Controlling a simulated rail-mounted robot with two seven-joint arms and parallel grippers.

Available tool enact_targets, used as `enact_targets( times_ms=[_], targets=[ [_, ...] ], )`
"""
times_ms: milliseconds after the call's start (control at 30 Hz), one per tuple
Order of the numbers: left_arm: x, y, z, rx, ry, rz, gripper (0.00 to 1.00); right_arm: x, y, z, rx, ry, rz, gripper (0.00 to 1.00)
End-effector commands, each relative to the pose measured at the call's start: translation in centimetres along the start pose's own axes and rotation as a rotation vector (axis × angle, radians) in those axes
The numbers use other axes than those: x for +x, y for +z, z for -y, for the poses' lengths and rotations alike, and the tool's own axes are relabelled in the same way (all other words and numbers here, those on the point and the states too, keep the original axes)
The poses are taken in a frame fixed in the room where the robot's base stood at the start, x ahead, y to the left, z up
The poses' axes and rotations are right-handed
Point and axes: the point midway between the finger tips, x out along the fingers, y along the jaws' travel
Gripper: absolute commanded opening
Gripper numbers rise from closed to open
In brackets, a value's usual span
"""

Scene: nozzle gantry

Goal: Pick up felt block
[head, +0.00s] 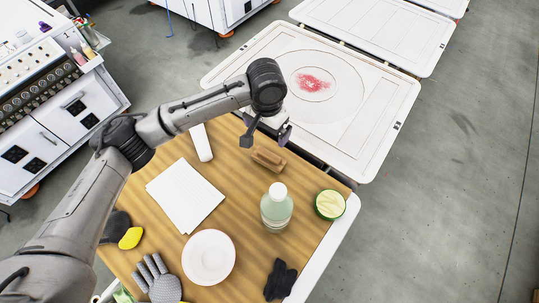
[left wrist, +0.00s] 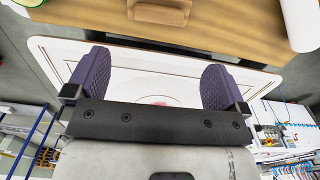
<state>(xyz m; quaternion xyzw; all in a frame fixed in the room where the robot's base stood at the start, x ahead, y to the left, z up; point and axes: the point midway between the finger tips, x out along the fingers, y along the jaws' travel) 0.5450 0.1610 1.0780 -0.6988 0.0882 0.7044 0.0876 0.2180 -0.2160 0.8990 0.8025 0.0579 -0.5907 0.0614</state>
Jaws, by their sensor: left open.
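A brown block (head: 268,159), which I take to be the felt block, lies on the wooden tabletop (head: 235,165) near its far edge. In the left wrist view the block (left wrist: 160,11) shows at the top, cut off by the frame edge. My left gripper (head: 265,138) is open and empty, close above and a little beyond the block in the head view. In the left wrist view its two purple-padded fingers (left wrist: 156,78) stand apart with nothing between them. My right gripper is not in view.
A bottle (head: 277,208) stands close to the block, with a green round tin (head: 329,205) to the right. A white panel (head: 365,125) with a red smear lies beyond.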

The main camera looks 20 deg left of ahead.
Motion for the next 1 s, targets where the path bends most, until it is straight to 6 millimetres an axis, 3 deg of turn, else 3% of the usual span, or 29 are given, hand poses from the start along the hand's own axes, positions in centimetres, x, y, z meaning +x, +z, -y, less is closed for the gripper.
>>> enact_targets(
  times_ms=[167,500,833,1000],
  targets=[
    [1.5,0.0,0.0,-0.049,-0.002,0.0,1.0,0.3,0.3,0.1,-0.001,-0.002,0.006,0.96],
    [7.0,-0.1,0.0,-0.05,-0.001,-0.001,1.0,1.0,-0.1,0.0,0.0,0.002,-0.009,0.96],
    [8.9,-0.1,0.0,-0.047,-0.002,-0.004,1.0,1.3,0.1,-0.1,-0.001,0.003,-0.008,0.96],
    [11.1,-0.1,-0.1,-0.047,-0.003,-0.002,1.0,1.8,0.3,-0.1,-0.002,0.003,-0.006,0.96]
  ],
)
